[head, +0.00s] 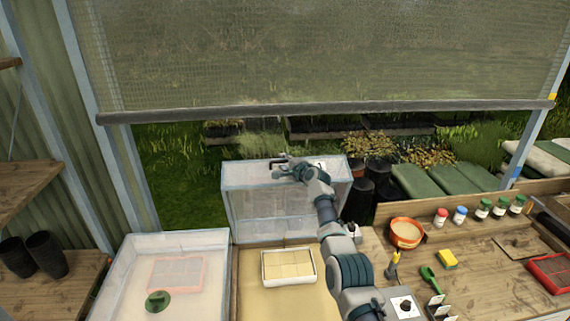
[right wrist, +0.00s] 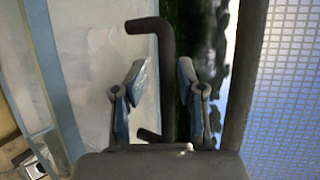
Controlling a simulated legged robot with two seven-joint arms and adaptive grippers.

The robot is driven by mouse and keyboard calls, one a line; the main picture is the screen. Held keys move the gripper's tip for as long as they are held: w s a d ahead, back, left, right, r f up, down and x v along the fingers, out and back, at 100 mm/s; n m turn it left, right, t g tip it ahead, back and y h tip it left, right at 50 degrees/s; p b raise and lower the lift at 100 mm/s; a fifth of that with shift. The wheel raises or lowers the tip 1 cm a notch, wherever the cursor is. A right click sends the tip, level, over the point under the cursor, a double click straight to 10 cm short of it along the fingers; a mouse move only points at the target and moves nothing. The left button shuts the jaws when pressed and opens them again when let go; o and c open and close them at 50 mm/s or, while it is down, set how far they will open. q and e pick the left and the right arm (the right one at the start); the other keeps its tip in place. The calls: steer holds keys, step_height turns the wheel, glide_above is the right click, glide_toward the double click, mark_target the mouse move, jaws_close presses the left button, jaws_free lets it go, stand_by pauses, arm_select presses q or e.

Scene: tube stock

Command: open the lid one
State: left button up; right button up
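A clear, box-like cover (head: 268,212), which looks like a lid, stands upright behind a tan surface (head: 255,290) in the head view. A dark bar handle (head: 276,163) is at its top edge. My right gripper (head: 285,170) is at this handle. In the right wrist view the bent black handle (right wrist: 167,75) runs between the fingers of my right gripper (right wrist: 162,95). The fingers are apart, with gaps on both sides of the bar. My left gripper is not in view.
A pale clear box (head: 213,290) at the left shows a hazy pink tray and a green item. A white seed tray (head: 288,282) lies on the tan surface.

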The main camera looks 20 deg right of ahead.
steer(key=shift+d+r, duration=0.1)
steer(key=shift+s+d+r, duration=0.15)
steer(key=shift+s+d, duration=0.25)
steer(key=shift+s, duration=0.35)
steer(key=a+v, duration=0.1)
steer(key=v, duration=0.9)
steer(key=shift+s+d, duration=0.15)
